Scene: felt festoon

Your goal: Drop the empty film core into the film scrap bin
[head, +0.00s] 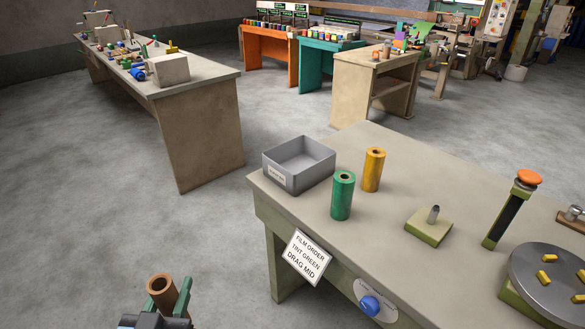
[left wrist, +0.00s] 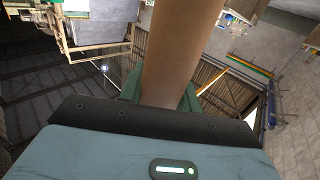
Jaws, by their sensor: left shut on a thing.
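My left gripper (head: 169,297) is low in the head view, left of the near table and apart from it. It is shut on the empty film core (head: 160,284), a brown hollow tube with its open end up. The core also shows large in the left wrist view (left wrist: 175,50), between the green fingers. The film scrap bin (head: 299,163) is a grey open box with a white label on its front. It stands at the table's far left corner, and its visible inside looks empty. My right gripper is not in view.
The near table (head: 384,233) also bears a green roll (head: 342,196), a yellow roll (head: 373,170), a green block with a short peg (head: 429,225), an orange-topped post (head: 512,208) and a round grey plate (head: 550,278). A sign (head: 307,257) hangs at its edge. Floor at left is clear.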

